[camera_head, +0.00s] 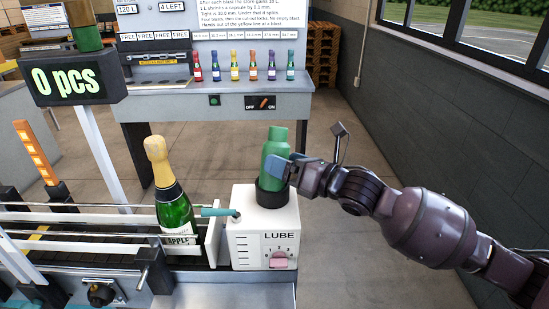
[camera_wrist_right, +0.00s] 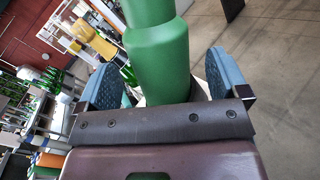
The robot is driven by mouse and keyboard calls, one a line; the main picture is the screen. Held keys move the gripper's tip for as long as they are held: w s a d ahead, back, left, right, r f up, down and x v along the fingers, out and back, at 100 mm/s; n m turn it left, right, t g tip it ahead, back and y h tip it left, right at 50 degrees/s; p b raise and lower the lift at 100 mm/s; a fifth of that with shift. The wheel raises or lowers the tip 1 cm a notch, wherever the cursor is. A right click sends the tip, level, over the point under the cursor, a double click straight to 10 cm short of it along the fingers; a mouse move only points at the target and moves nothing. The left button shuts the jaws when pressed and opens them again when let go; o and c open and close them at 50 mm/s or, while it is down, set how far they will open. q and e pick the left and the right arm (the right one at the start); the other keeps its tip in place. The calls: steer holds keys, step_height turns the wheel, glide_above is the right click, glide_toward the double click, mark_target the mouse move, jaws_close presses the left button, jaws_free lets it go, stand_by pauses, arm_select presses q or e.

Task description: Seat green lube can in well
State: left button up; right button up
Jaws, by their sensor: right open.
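The green lube can (camera_head: 275,158) stands upright in the dark round well (camera_head: 272,190) on top of the white LUBE box (camera_head: 262,222); its lower end is hidden inside the well's collar. My right gripper (camera_head: 284,168) is at the can from the right, fingers on either side of its lower body. In the right wrist view the green can (camera_wrist_right: 160,55) stands between the two blue finger pads, with visible gaps beside it, so the gripper (camera_wrist_right: 163,82) is open. My left gripper is not in view.
A champagne bottle (camera_head: 172,195) stands on the railed conveyor left of the LUBE box. A teal nozzle (camera_head: 216,212) sticks out from the box towards it. A bench (camera_head: 215,108) with several small coloured bottles is behind. The floor behind my right arm is clear.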

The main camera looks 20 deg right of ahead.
mark_target(277, 129)
steer(key=shift+x, duration=1.05)
steer(key=shift+c, duration=0.4)
steer(key=c, duration=1.3)
step_height(277, 129, up, 20)
steer(key=f, duration=0.3)
steer(key=f+n, duration=0.1)
steer(key=f, duration=0.3)
steer(key=f+n, duration=0.1)
steer(key=f, duration=0.2)
steer(key=shift+s+d+f+t, duration=0.1)
steer(key=shift+d+f+t, duration=0.1)
steer(key=shift+d+t, duration=0.15)
steer(key=shift+s+a+f+n+y+p, duration=0.2)
steer(key=shift+f+n, duration=0.1)
steer(key=shift+f, duration=0.2)
steer(key=shift+s+a+f+n+y+p, duration=0.2)
steer(key=shift+f+n, duration=0.1)
steer(key=shift+f, duration=0.2)
steer(key=shift+s+a+r+n+y, duration=0.6)
steer(key=shift+a+n+y, duration=0.1)
steer(key=shift+n, duration=0.5)
steer(key=shift+w+d, duration=0.15)
steer(key=shift+d, duration=0.05)
